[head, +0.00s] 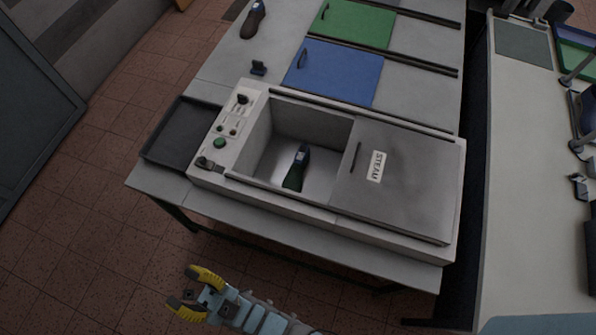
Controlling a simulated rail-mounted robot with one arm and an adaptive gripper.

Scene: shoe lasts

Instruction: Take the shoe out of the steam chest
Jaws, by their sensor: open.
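The steam chest (216,177) is a pale box on the grey table, with a panel of knobs at its left end. Its sliding lid (402,195), marked STEAM, is over the right half, and the left half is open. The shoe (295,172), dark green with a blue top part, stands inside on the chest floor, below the rim. My gripper (186,289) has yellow fingertips, is open and empty, and is in front of the table at the lower left, well apart from the chest.
A black tray (176,137) lies left of the chest. Behind are a blue panel (335,73), a green panel (352,23), a small dark block (258,68) and a brown shoe (253,19). A pale bench (520,180) stands to the right.

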